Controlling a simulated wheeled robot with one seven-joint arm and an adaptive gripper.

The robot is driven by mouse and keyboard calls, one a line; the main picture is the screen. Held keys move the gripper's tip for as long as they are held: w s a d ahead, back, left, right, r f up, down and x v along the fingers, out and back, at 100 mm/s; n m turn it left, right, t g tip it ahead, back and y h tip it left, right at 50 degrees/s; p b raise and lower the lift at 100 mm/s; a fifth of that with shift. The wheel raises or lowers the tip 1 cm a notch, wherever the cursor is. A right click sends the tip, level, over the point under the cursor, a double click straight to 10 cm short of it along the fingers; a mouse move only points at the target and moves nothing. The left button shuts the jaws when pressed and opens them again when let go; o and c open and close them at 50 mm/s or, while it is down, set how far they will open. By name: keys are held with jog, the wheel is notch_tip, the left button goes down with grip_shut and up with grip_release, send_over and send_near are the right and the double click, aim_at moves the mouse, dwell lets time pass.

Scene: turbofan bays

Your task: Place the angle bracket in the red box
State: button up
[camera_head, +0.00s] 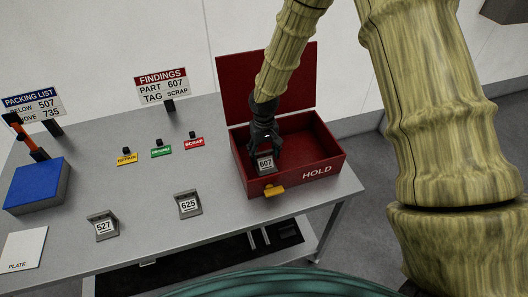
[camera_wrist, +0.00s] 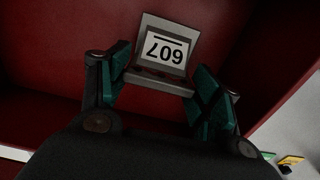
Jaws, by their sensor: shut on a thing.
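The angle bracket marked 607 (camera_head: 265,163) is grey with a white label. It is inside the open red box (camera_head: 322,171) marked HOLD, near its front left part. My gripper (camera_head: 264,150) reaches down into the box and is shut on this bracket. In the wrist view the bracket (camera_wrist: 165,55) sits between the two teal finger pads of my gripper (camera_wrist: 160,85), with red walls around it. I cannot tell whether the bracket touches the box floor. Two more brackets, 527 (camera_head: 103,226) and 625 (camera_head: 188,204), stand on the table.
The red lid (camera_head: 285,80) stands open behind the box, and a yellow latch (camera_head: 273,190) is on its front. Yellow, green and red SCRAP (camera_head: 194,143) tags stand left of it. A FINDINGS sign (camera_head: 163,88), a blue block (camera_head: 37,184) and a white plate (camera_head: 23,249) are further left.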

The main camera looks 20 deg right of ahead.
aim_at(264, 152)
jog(key=shift+f, duration=0.1)
jog(key=o, duration=1.1)
jog(key=shift+o, duration=0.2)
jog(key=shift+r, duration=0.2)
notch_tip(264, 152, up, 12)
jog(key=b, duration=0.4)
